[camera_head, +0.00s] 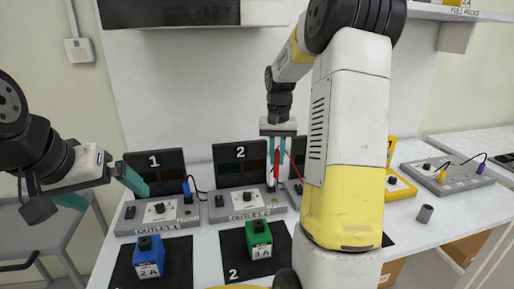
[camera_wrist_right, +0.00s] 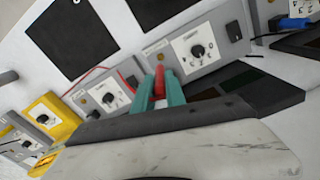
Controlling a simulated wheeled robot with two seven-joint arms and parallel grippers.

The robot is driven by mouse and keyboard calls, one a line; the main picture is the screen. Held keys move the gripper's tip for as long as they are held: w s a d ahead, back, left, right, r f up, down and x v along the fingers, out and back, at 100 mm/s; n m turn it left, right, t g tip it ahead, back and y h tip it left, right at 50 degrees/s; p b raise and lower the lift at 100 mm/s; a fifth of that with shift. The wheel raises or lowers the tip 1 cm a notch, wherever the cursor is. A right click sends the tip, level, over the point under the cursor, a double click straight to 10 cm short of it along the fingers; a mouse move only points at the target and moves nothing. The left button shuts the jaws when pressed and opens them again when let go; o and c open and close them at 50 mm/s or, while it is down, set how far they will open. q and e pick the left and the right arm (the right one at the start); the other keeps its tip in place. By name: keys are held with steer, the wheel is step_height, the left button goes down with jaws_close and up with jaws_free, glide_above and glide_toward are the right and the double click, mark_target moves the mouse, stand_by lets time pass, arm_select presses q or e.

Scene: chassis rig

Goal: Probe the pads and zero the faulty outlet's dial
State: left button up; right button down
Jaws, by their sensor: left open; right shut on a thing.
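My right gripper (camera_head: 278,152) is shut on a red probe (camera_head: 276,162), held upright above the right end of the Outlet 2 unit (camera_head: 219,214); I cannot tell whether its tip touches a pad. The probe also shows between the teal fingers in the right wrist view (camera_wrist_right: 159,82). Outlet 2's dial (camera_head: 247,196) is left of it. The Outlet 1 unit (camera_head: 128,226) has a dial (camera_head: 159,208) and a blue probe (camera_head: 187,188) at its right end. A third outlet's dial (camera_wrist_right: 108,99) shows in the wrist view; my arm mostly hides that unit in the head view. My left gripper (camera_head: 102,190) is open and empty, left of Outlet 1.
A blue 2 A box (camera_head: 149,256) and a green 3 A box (camera_head: 259,239) stand on black mats before the outlets. A yellow unit (camera_head: 401,186), a grey cup (camera_head: 425,214) and a grey unit with leads (camera_head: 446,175) are at right. Dark numbered panels stand behind the outlets.

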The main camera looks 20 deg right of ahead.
mark_target(276, 176)
steer(key=shift+w+f, duration=0.15)
steer(key=shift+f, duration=2.85)
steer(key=shift+f, duration=0.55)
steer(key=shift+r, duration=0.1)
steer(key=shift+r, duration=3.45)
